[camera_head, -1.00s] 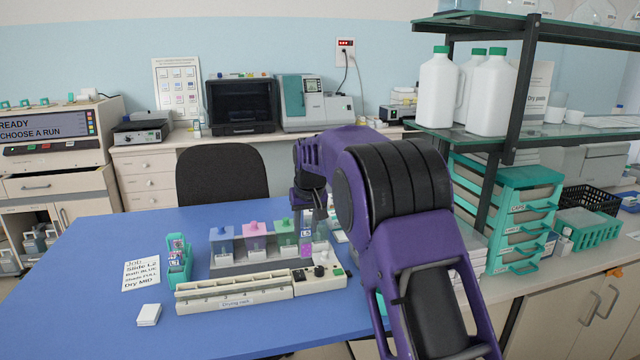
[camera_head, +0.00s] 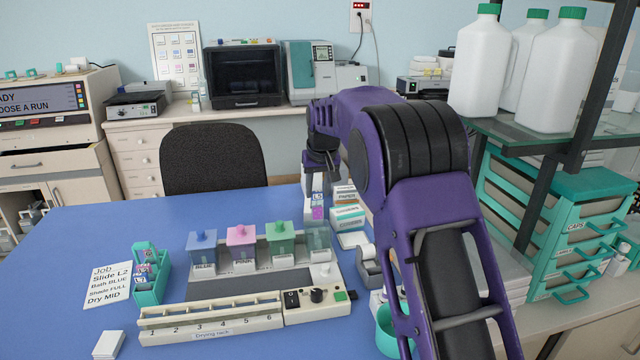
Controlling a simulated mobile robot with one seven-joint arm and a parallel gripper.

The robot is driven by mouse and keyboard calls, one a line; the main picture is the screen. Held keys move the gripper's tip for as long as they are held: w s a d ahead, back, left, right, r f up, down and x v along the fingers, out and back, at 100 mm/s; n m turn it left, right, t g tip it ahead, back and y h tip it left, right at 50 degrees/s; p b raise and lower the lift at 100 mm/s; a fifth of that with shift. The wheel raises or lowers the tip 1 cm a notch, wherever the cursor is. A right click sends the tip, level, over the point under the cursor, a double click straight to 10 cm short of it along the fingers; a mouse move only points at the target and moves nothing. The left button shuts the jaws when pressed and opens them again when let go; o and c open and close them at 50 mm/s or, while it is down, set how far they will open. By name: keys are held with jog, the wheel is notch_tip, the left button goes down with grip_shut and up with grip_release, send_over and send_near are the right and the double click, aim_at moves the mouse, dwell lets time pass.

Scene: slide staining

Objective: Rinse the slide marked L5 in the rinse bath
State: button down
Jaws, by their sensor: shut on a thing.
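My gripper (camera_head: 321,172) points down and is shut on a slide (camera_head: 318,205) with a label reading L5 and a purple patch below it. The slide hangs upright, in line above the clear bath (camera_head: 318,239) at the right end of the bath row; its lower end is hard to make out against the bath. The clear bath has no lid and no readable label, and appears to be the rinse bath. Left of it stand the green-lidded bath (camera_head: 280,243), pink-lidded bath (camera_head: 241,247) and blue-lidded bath (camera_head: 203,252).
A numbered drying rack (camera_head: 212,322) with a control box (camera_head: 318,300) lies in front of the baths. A teal slide holder (camera_head: 151,284) and a job card (camera_head: 107,285) are at left. Small boxes (camera_head: 347,217) and a tape dispenser (camera_head: 369,265) stand to the right.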

aim_at(318, 218)
jog(key=shift+s+f+b, duration=0.15)
jog(key=shift+f+b, duration=0.3)
jog(key=shift+f, duration=0.15)
jog(key=shift+f+b, duration=2.35)
jog(key=shift+f, duration=1.35)
jog(key=shift+r, duration=0.15)
notch_tip(318, 218, up, 8)
jog(key=p, duration=0.6)
jog(key=shift+f, duration=0.2)
jog(key=shift+r, duration=0.9)
